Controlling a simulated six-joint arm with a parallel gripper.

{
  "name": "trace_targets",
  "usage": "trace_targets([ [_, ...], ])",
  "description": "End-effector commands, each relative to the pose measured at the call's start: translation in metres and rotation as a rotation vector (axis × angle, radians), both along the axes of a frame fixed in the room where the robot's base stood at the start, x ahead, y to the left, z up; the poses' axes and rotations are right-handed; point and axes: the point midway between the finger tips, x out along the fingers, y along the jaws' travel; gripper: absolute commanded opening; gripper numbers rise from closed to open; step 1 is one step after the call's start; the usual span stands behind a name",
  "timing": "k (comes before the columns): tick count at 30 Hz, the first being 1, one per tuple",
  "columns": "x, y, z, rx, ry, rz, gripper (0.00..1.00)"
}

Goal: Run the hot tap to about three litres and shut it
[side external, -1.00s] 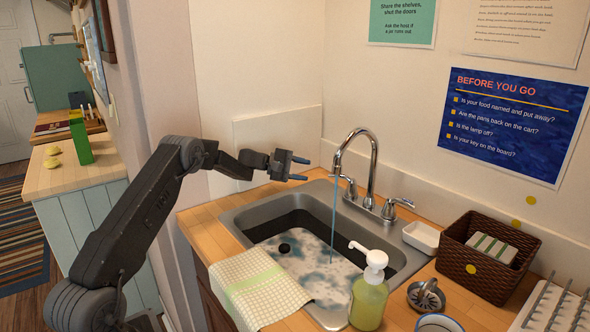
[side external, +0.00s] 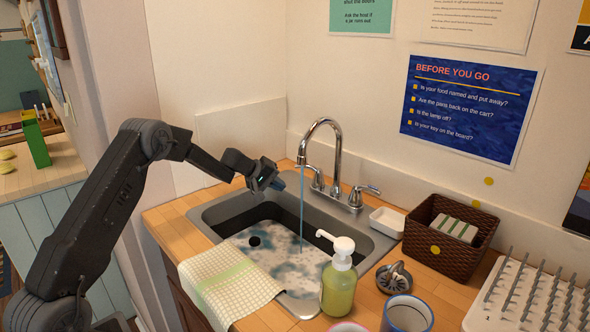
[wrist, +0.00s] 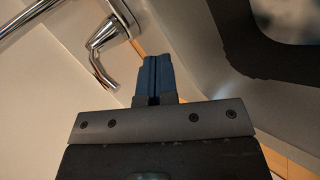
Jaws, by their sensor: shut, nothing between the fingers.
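The chrome tap (side external: 339,152) stands behind the sink, with a left lever (side external: 316,177) and a right lever (side external: 359,194). A thin stream of water (side external: 301,215) runs from its spout into the grey sink (side external: 215,213). Foamy water (side external: 275,262) covers much of the basin floor; its volume cannot be read. My gripper (side external: 277,183) is shut and empty, over the sink's back left, left of the stream. In the wrist view, its blue fingers (wrist: 153,77) are together beside a chrome lever (wrist: 101,45); I cannot tell whether they touch.
A green soap bottle (side external: 339,285) and a checked cloth (side external: 240,285) sit at the sink's front edge. A white dish (side external: 387,222), a brown basket (side external: 450,240), a mug (side external: 408,314) and a spiked rack (side external: 530,295) stand to the right.

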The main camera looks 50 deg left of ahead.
Motion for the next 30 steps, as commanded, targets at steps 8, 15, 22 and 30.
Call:
trace_targets([
  [8,-0.012,-0.044,-0.022,0.929,0.081,-0.327,0.00],
  [15,-0.029,-0.079,0.013,1.728,0.160,-0.655,0.00],
  [22,-0.044,-0.114,0.057,2.260,0.249,-0.821,0.00],
  [30,-0.044,-0.120,0.070,2.410,0.292,-0.851,0.00],
])
